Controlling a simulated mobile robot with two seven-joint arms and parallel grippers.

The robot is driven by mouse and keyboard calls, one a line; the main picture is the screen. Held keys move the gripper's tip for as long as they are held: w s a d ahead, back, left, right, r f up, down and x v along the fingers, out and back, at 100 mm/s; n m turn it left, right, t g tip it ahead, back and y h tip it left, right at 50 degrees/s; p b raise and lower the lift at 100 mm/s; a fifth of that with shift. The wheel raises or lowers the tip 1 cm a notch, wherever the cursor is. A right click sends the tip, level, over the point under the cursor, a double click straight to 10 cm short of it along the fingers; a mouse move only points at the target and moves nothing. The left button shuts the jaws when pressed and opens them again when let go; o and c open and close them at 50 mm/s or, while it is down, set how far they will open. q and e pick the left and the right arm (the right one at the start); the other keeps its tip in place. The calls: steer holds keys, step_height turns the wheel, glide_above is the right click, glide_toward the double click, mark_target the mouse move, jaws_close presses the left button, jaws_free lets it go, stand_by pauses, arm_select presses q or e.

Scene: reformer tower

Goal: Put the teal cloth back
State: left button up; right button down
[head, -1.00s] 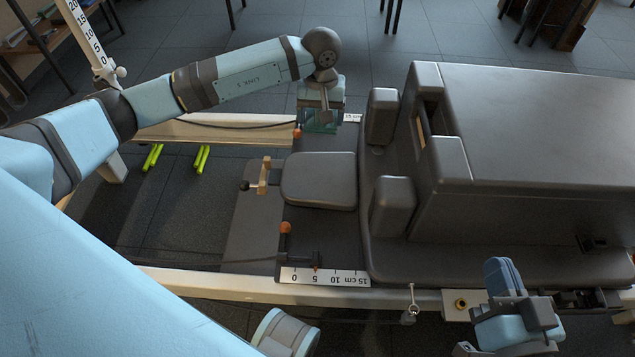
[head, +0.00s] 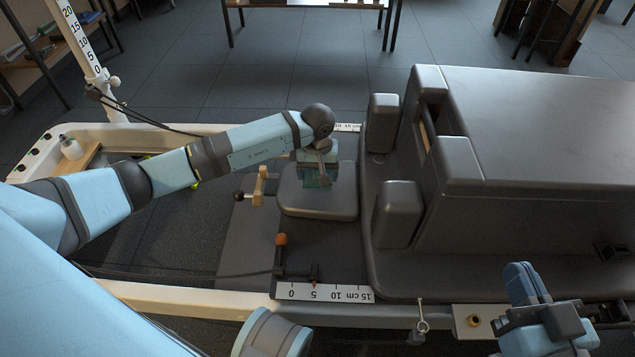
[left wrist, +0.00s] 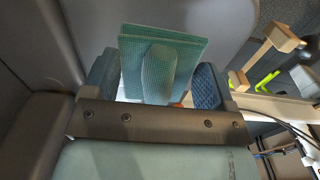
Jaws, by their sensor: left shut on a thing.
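The teal cloth (left wrist: 185,55) is a folded, flat square with a rounded tongue-like part on its near face in the left wrist view. It sits between the two blue fingers of my left gripper (left wrist: 157,82), which is shut on it. In the head view the left gripper (head: 318,168) points down at the grey padded headrest (head: 318,202). A little of the cloth (head: 315,182) shows under it, over the pad's far part. Whether the cloth touches the pad is unclear. My right gripper (head: 527,284) is at the lower right, apart from the cloth; its finger gap cannot be made out.
Two upright shoulder blocks (head: 397,214) and a large grey carriage or box (head: 540,130) stand right of the headrest. A wooden-knobbed lever (head: 259,187) is at its left. An orange-tipped post (head: 281,240) and a white scale (head: 325,292) are nearer. Pale rails run along both sides.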

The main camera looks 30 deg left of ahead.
arm_select(q)
step_height(320, 180, down, 3)
steer(key=shift+f+b, duration=0.1)
steer(key=shift+b, duration=0.4)
steer(key=shift+f, duration=0.25)
steer(key=o, duration=0.8)
arm_select(e)
steer(key=shift+w+d+r+n+t, duration=0.15)
steer(key=shift+w+d+n+t, duration=0.15)
steer(key=shift+n, duration=0.2)
steer(key=shift+r, duration=0.1)
